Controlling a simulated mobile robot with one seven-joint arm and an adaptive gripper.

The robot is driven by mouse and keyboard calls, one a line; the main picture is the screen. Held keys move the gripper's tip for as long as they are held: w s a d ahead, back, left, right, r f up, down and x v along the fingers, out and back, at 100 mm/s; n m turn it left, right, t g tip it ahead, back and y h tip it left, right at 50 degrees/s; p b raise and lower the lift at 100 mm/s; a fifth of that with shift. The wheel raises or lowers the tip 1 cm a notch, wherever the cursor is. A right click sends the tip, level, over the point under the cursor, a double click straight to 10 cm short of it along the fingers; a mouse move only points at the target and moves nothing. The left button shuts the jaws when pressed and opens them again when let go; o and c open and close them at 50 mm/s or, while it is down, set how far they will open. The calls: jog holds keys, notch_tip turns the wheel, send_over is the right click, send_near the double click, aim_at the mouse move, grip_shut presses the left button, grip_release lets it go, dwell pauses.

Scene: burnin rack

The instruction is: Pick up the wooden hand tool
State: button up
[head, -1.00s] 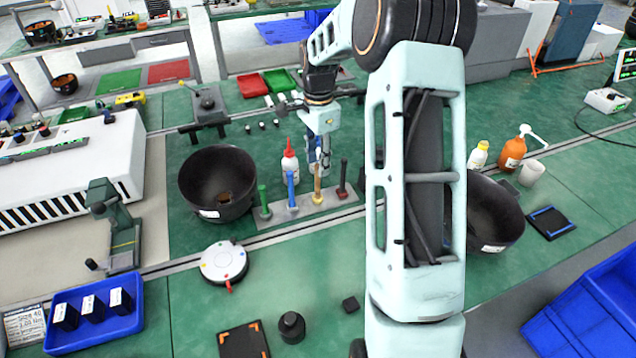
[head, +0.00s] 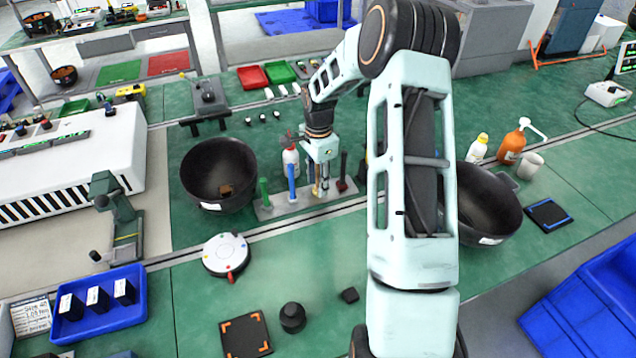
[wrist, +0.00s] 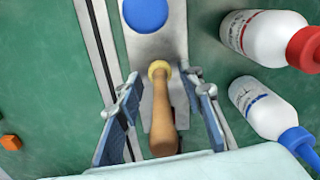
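The wooden hand tool (wrist: 163,115), light brown with a pale yellow end, stands in a grey metal holder (head: 268,210) between a blue-handled tool (head: 292,183) and a dark red one (head: 343,173). My gripper (head: 319,187) is over it from above. In the wrist view the two blue-grey fingers of my gripper (wrist: 165,122) are open, one on each side of the wooden tool, with gaps visible on both sides. In the head view the gripper hides most of the tool.
A green-handled tool (head: 264,191) shares the holder. White bottles with red (wrist: 270,38) and blue (wrist: 268,108) caps stand close to the right finger in the wrist view. Black bowls flank the holder at left (head: 220,175) and right (head: 483,205). A round white device (head: 226,255) sits in front.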

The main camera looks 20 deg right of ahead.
aim_at(318, 172)
grip_shut()
jog(key=shift+r, duration=0.1)
jog(key=shift+r, duration=0.4)
notch_tip(318, 172, up, 2)
jog(key=shift+r, duration=0.25)
jog(key=s+d+r+b, duration=0.2)
jog(key=s+d+r, duration=0.1)
jog(key=s+r, duration=0.6)
jog(key=s, duration=0.4)
jog(key=shift+s+d+r, duration=0.3)
jog(key=shift+d, duration=0.05)
